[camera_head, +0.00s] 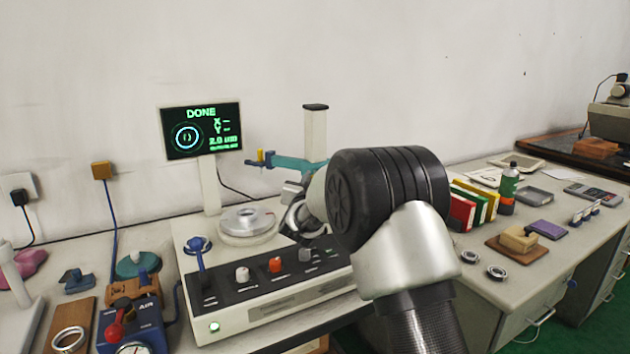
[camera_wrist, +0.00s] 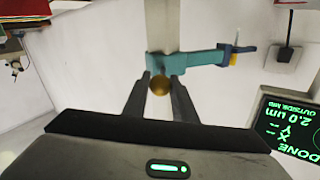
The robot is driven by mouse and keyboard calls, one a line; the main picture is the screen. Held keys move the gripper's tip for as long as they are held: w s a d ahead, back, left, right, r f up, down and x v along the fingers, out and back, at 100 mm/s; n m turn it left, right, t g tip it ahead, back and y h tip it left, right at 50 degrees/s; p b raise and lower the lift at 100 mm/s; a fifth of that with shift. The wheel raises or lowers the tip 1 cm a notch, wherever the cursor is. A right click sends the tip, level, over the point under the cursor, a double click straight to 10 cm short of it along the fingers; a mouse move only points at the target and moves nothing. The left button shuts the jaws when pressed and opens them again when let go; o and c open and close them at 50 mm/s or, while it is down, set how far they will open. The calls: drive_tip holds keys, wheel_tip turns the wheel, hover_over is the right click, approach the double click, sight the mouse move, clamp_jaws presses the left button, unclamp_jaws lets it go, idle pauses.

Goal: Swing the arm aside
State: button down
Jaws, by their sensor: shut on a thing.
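The teal swing arm (camera_head: 292,162) of the gauge reaches left from a pale upright column (camera_head: 315,130), with a yellow and blue tip at its free end. It also shows in the wrist view (camera_wrist: 200,60), upside down, in front of the column (camera_wrist: 163,25). A brass knob (camera_wrist: 160,87) sits below the teal arm there. My gripper (camera_wrist: 159,84) has one dark finger on each side of the knob and is shut on it. In the head view my own wrist and forearm hide the fingers and the knob. The round turntable (camera_head: 249,222) is left of my gripper.
The screen (camera_head: 201,130) reads DONE and 2.0 um. The control panel (camera_head: 276,282) with several knobs lies in front. An air unit (camera_head: 132,322) stands left. Loose bearing rings (camera_head: 497,272) and upright coloured folders (camera_head: 474,203) are on the right table. The wall is behind.

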drive_tip(key=c, duration=1.5)
unclamp_jaws()
drive_tip(key=shift+a, duration=0.2)
drive_tip(key=shift+o, duration=0.2)
drive_tip(key=shift+d, duration=0.1)
drive_tip(key=s+a+p, duration=0.1)
drive_tip(key=s+a, duration=0.1)
drive_tip(key=s, duration=1.5)
drive_tip(key=shift+a+p, duration=0.35)
drive_tip(key=shift+a, duration=0.05)
